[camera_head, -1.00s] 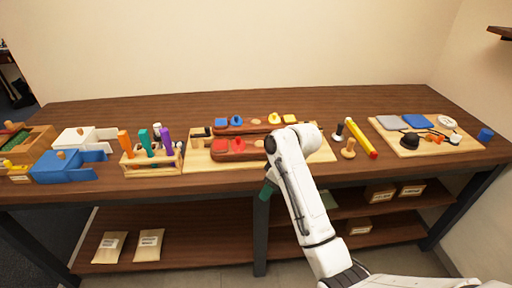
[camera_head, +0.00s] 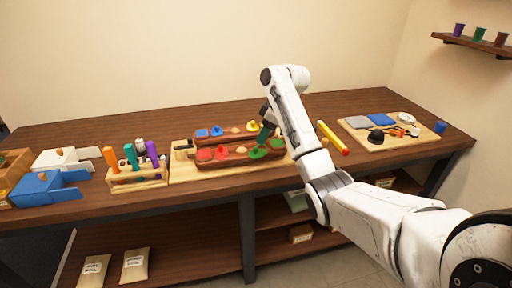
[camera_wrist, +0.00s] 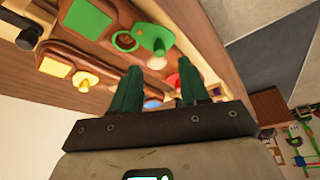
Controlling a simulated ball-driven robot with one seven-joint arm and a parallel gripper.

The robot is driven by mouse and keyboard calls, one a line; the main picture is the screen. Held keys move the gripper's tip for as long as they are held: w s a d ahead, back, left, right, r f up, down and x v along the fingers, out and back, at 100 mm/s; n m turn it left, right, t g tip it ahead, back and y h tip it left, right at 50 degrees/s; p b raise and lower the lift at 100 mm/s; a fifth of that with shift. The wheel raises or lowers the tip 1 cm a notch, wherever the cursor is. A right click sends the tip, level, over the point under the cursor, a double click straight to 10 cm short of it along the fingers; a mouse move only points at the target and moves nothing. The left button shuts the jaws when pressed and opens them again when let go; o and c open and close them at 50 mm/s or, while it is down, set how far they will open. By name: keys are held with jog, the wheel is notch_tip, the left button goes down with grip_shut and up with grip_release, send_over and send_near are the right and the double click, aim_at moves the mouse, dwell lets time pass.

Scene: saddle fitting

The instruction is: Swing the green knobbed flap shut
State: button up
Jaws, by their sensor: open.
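The green flap (camera_wrist: 150,36) with its small knob stands swung out beside a green-rimmed opening (camera_wrist: 125,41) in the wrist view. A flat green square (camera_wrist: 85,18) sits on the same wooden holder. In the head view the green parts (camera_head: 258,154) are at the right end of the front holder. My gripper (camera_wrist: 158,82) is open, its two dark green fingers apart and nothing between them. In the head view my gripper (camera_head: 267,131) is over the right end of the holders, near the green parts. I cannot tell its exact height above them.
The back holder (camera_head: 226,131) carries blue and yellow parts. A rack (camera_head: 139,178) of upright handles stands left, beside a blue box (camera_head: 47,188). A yellow stick (camera_head: 333,138) and a board (camera_head: 352,130) of tools lie right. Bare tabletop lies behind the holders.

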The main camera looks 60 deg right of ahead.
aim_at(256, 148)
jog(key=x, duration=0.6)
jog(key=shift+w+f, duration=0.15)
jog(key=shift+f, duration=0.1)
jog(key=shift+c, duration=0.4)
grip_shut()
